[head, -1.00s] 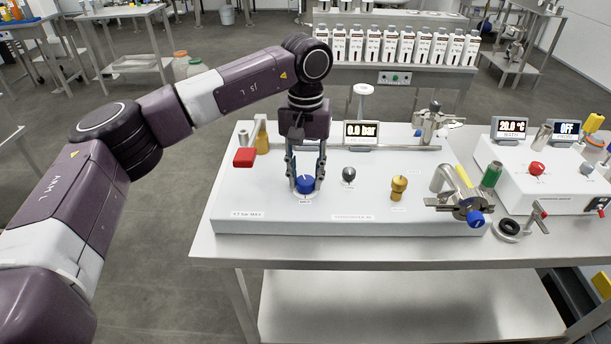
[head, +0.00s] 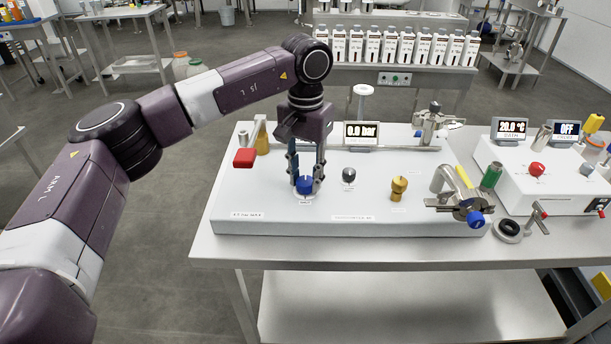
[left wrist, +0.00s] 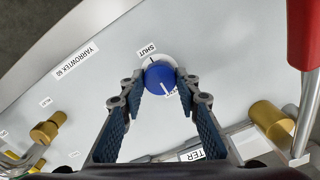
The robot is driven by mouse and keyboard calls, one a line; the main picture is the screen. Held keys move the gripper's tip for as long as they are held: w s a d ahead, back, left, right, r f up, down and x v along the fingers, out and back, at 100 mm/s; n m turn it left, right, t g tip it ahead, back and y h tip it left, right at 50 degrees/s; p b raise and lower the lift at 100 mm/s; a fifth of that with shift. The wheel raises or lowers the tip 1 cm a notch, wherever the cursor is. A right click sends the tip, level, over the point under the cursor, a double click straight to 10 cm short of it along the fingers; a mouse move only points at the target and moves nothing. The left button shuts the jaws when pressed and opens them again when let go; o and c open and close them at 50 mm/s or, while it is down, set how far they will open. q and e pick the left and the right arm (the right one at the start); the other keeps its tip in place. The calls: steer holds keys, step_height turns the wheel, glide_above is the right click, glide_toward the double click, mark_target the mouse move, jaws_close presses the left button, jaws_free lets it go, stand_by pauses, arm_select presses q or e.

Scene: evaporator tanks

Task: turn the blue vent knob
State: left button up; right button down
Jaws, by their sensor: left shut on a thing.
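The blue vent knob (head: 304,185) sits on the front left part of the white panel (head: 260,210). My left gripper (head: 306,183) points down over it, with its fingers closed on either side of the knob. In the left wrist view the knob (left wrist: 159,78) lies between the two fingertips (left wrist: 164,92), and its white pointer line aims toward the lower label, which is partly hidden. A label reading SHUT stands on the other side of the knob. My right gripper is in neither view.
A red-handled lever (head: 244,158) stands left of the gripper. A black knob (head: 348,175) and a brass knob (head: 399,188) stand to the right. A blue-ended valve (head: 474,218) is at the panel's right end.

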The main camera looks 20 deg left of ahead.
mark_target(306, 180)
arm_select(q)
steer(key=shift+w+r, duration=0.2)
steer(key=o, duration=1.1)
steer(key=shift+s+f, duration=0.1)
steer(key=shift+o, duration=0.2)
step_height(306, 180, up, 12)
steer(key=shift+f, duration=0.1)
